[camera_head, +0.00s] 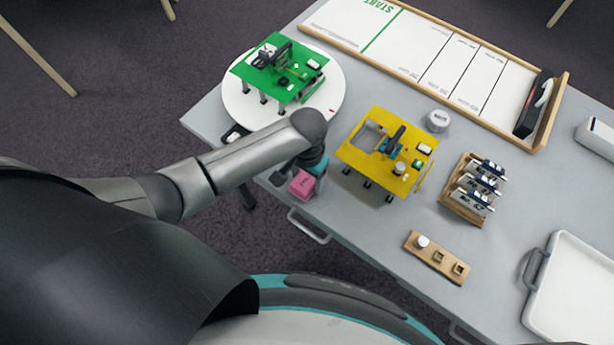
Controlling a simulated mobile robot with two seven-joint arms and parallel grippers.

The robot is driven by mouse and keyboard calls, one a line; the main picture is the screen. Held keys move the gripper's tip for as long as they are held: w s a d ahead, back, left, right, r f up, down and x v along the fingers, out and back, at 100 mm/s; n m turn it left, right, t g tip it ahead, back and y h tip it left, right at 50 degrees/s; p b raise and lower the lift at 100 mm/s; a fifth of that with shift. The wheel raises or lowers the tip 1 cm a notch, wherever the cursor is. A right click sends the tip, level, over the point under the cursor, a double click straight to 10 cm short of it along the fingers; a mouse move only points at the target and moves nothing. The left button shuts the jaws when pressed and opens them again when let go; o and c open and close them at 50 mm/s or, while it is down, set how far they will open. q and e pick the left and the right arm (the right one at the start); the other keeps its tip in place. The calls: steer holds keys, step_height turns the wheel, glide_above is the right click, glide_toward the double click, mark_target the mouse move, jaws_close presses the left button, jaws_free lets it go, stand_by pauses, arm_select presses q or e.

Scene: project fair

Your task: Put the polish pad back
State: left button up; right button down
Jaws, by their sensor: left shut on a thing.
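My left arm reaches in from the left, and its gripper (307,172) points down near the table's front edge. The gripper is shut on a small pink block (302,184) with dark lettering, which I take to be the polish pad. The arm's wrist hides much of the fingers, and I cannot tell whether the block touches the table. My right gripper is not in view.
The grey table (370,235) holds a round white stand (240,105) with a green board (255,70), a yellow board (355,155), a white jar (438,121), a wooden card rack (460,210), a wooden holder (425,258), a marked lane (430,50) and a white tray (575,290).

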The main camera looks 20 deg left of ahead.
mark_target(307, 179)
arm_select(q)
steer(key=shift+f, duration=0.15)
steer(key=o, duration=1.2)
step_height(307, 179, up, 12)
steer(key=p, duration=0.4)
steer(key=shift+r, duration=0.25)
